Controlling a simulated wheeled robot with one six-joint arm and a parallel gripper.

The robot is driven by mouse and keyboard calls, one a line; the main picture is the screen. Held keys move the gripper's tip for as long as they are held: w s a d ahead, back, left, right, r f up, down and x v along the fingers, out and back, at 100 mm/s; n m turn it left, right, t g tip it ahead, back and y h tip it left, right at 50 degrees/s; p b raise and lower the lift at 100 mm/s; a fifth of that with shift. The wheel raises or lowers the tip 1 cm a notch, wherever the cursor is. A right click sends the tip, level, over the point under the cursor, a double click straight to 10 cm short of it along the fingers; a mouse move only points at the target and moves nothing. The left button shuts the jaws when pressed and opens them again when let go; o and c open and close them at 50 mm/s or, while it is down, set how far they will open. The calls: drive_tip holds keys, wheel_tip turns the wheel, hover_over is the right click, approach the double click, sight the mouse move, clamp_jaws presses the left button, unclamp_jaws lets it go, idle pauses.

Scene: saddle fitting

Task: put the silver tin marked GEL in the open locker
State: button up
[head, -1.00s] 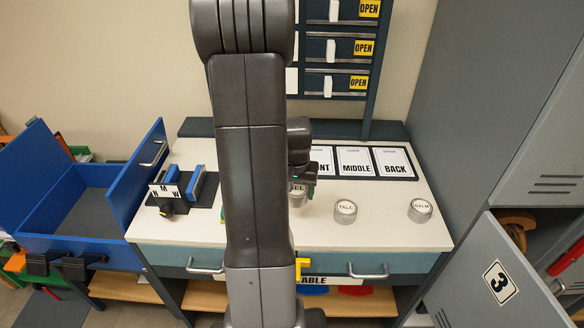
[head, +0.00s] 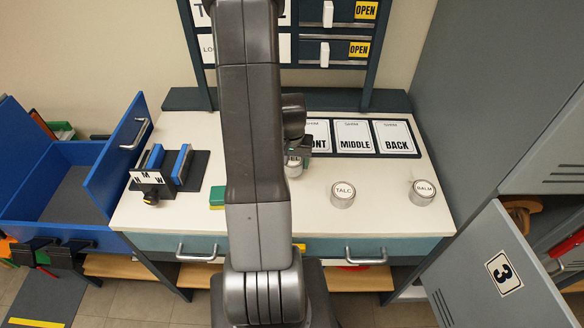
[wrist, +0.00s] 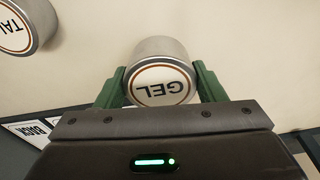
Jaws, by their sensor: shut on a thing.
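The silver tin marked GEL (wrist: 163,75) is between the green fingers of my gripper (wrist: 162,88) in the wrist view, its round white label facing the camera. The fingers touch it on both sides and are shut on it. In the head view the tin (head: 293,168) shows partly beside my arm, over the white tabletop; I cannot tell whether it touches the surface. The open locker (head: 548,222) is at the right, its grey door (head: 502,272) numbered 3 swung out. Much of its inside is hidden by the door.
Tins marked TALC (head: 342,195) and BALM (head: 423,193) stand on the white table (head: 385,215) to the right of the GEL tin. Cards (head: 353,138) lie behind. A black stand (head: 180,170) and a blue bin (head: 75,185) are at the left. A brown round object (head: 522,217) is in the locker.

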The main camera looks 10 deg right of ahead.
sight(292, 169)
drive_tip(key=shift+f, duration=1.9)
drive_tip(key=shift+f, duration=0.2)
drive_tip(key=o, duration=1.1)
drive_tip(key=shift+r, duration=0.2)
